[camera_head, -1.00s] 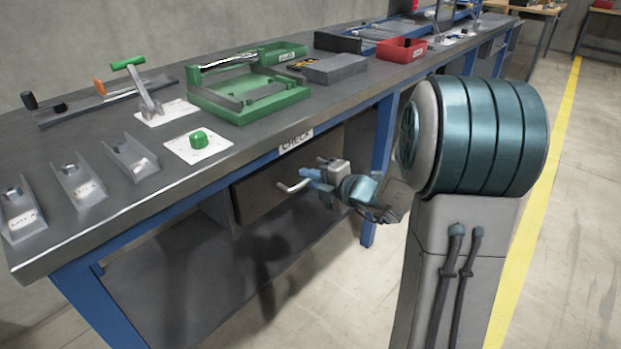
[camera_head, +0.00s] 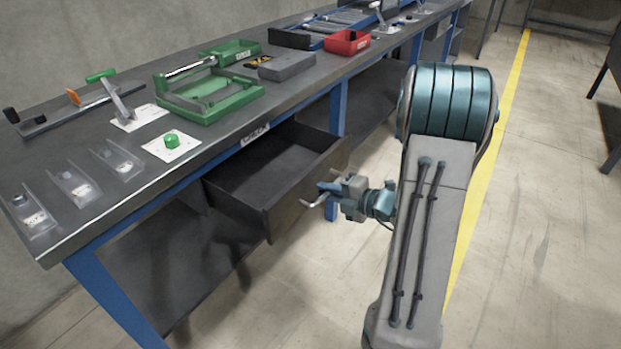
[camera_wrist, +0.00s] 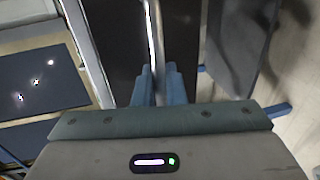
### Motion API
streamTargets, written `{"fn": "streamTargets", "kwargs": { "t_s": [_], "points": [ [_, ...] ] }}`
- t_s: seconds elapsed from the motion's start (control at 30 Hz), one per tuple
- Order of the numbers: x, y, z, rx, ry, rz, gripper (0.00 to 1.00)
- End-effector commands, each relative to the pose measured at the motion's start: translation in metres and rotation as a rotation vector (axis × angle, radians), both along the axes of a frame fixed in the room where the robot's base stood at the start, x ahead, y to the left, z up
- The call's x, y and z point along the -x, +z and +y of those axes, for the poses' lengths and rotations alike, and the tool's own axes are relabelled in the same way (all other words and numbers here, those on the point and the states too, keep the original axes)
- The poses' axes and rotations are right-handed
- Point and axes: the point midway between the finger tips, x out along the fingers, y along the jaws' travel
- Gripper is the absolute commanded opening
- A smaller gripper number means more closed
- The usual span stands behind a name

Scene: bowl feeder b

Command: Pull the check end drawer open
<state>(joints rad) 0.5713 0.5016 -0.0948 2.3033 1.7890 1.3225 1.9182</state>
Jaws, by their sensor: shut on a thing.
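The check end drawer (camera_head: 308,188) is a dark box under the bench, below the CHECK label (camera_head: 255,134). It stands well out from the bench and its inside looks empty. Its pale bar handle (camera_head: 309,204) is on the front face. My gripper (camera_head: 328,190) is at the front of the drawer, shut on the handle. In the wrist view my gripper (camera_wrist: 160,72) has its two blue fingers on either side of the bright handle bar (camera_wrist: 155,35). The fingers hide part of the handle.
The bench top (camera_head: 215,150) carries a green fixture (camera_head: 208,96), a green knob (camera_head: 171,138), small grey holders and a red bin (camera_head: 347,41). A blue bench leg (camera_head: 338,110) stands behind the drawer. The floor to the right is open, with a yellow line (camera_head: 490,135).

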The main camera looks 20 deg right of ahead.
Motion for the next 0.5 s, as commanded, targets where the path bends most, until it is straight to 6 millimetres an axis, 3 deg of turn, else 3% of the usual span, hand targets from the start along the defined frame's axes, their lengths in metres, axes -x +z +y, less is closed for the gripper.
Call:
{"fn": "streamTargets", "kwargs": {
  "t_s": [0.2, 0.5],
  "points": [
    [0.013, 0.001, -0.010, -0.001, 0.002, -0.001, 0.00],
    [0.015, 0.000, -0.011, 0.000, 0.006, -0.003, 0.00]
  ]
}}
